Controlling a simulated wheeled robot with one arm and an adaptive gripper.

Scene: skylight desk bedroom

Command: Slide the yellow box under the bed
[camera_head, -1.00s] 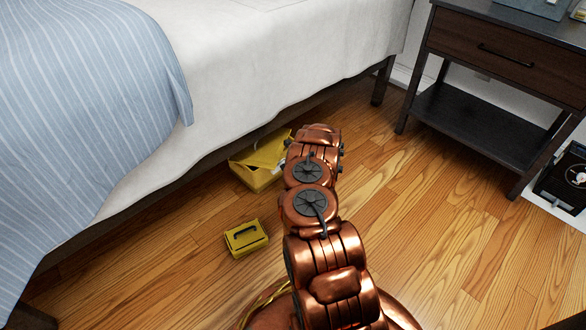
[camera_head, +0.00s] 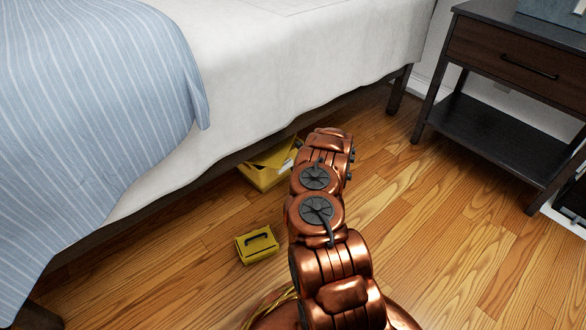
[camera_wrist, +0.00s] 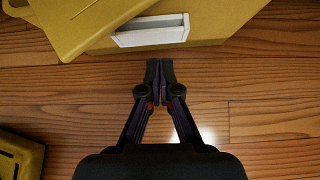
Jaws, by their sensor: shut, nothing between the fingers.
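A larger yellow box (camera_head: 262,179) sits on the floor at the bed's edge, its far part in the shadow beneath the bed (camera_head: 300,60). A tilted yellow flap or lid lies over its top. In the wrist view the larger box (camera_wrist: 225,22) fills the top, with a white handle-like piece on its near side. My gripper (camera_wrist: 166,64) is shut and empty, its fingertips close to that near side; I cannot tell whether they touch. In the head view my arm hides the gripper and the box's right end.
A smaller yellow box (camera_head: 257,247) with a black handle stands on the floor left of my arm; its corner shows in the wrist view (camera_wrist: 18,155). A dark nightstand (camera_head: 505,140) stands at right. Open wooden floor (camera_head: 440,235) lies between it and my arm.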

